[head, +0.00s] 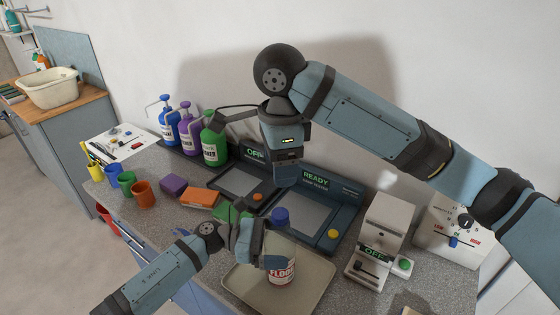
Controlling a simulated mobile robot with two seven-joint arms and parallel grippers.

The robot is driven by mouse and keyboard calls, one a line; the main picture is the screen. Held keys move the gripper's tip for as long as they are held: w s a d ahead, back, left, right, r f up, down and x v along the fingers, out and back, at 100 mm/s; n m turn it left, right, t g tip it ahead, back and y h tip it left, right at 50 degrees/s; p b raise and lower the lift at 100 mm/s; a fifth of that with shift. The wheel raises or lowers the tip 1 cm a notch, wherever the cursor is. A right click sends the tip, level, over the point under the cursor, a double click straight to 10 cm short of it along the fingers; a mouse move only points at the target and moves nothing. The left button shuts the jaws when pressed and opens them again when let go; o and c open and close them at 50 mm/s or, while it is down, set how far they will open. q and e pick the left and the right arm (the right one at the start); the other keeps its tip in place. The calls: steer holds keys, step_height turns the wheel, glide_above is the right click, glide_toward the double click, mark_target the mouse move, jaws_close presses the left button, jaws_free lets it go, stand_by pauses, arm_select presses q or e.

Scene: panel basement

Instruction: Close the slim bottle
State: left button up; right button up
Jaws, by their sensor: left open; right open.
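The slim bottle (282,270), pale with a red and blue label reading "FLOOR", stands upright on a beige tray (308,292). A blue cap (281,215) shows at the top of the bottle; I cannot tell whether it is seated on the neck. My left gripper (262,246) is open at the bottle's left side, its fingers hiding part of the upper body. I cannot tell whether they touch it. My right gripper (287,180) is open and points down, above the blue cap with a small gap in this view.
Dark panels reading "OFF" (254,153) and "READY" (315,178) stand behind the tray. A beige device (383,232) is at the right.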

arm_select(q)
steer(key=a+b, duration=0.3)
steer(key=a, duration=1)
steer(key=shift+w+a, duration=0.35)
steer(key=shift+w, duration=0.1)
arm_select(e)
step_height(320, 180, down, 4)
steer(key=shift+r, duration=0.25)
